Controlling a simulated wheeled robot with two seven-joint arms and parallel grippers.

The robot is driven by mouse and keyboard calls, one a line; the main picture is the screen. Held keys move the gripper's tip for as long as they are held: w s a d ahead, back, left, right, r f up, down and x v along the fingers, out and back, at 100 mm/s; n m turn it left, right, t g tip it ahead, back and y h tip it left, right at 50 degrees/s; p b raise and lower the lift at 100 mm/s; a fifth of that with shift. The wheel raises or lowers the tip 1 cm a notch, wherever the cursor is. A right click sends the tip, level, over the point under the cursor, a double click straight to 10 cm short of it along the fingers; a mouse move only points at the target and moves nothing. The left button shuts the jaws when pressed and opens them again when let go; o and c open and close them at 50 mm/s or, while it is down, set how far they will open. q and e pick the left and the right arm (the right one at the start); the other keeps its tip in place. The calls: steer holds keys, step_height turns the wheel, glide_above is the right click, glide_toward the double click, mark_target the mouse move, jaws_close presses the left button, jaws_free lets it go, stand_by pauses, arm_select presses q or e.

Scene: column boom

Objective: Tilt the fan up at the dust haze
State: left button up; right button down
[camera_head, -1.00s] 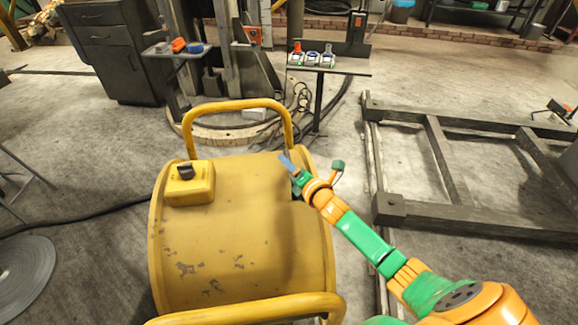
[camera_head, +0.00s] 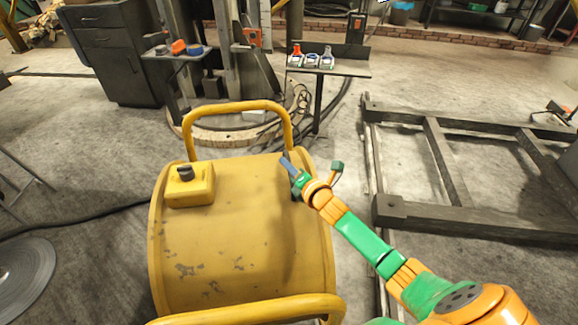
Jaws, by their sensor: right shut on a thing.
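The fan is a large yellow drum (camera_head: 245,225) with scuffed paint, in the middle of the view. A yellow tube handle (camera_head: 238,106) rises at its far end and another (camera_head: 250,309) crosses its near end. A yellow control box (camera_head: 190,187) with a dark knob sits on its left top. My right gripper (camera_head: 287,162) is at the drum's upper right edge, near the foot of the far handle. It is shut on a part of the fan there, mostly hidden by the fingers. My left gripper is not in view. No dust haze can be made out.
A dark metal frame (camera_head: 443,160) lies on the floor to the right. Beyond the fan stand a small table (camera_head: 350,68) with tools and a column on a round wooden base. A dark cabinet (camera_head: 115,60) is back left. A black cable (camera_head: 85,215) runs left of the fan.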

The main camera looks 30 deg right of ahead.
stand_by(0.9)
steer(key=shift+a+r, duration=0.15)
steer(key=shift+a, duration=0.05)
steer(key=a, duration=0.1)
steer(key=a+r+p, duration=0.1)
steer(key=w+a+p, duration=0.1)
steer(key=shift+r+n, duration=0.3)
steer(key=shift+n, duration=0.1)
steer(key=r+n+g+h, duration=0.1)
steer(key=n, duration=0.1)
glide_above(248, 181)
steer(key=shift+w, duration=0.15)
steer(key=c, duration=0.8)
jaws_free()
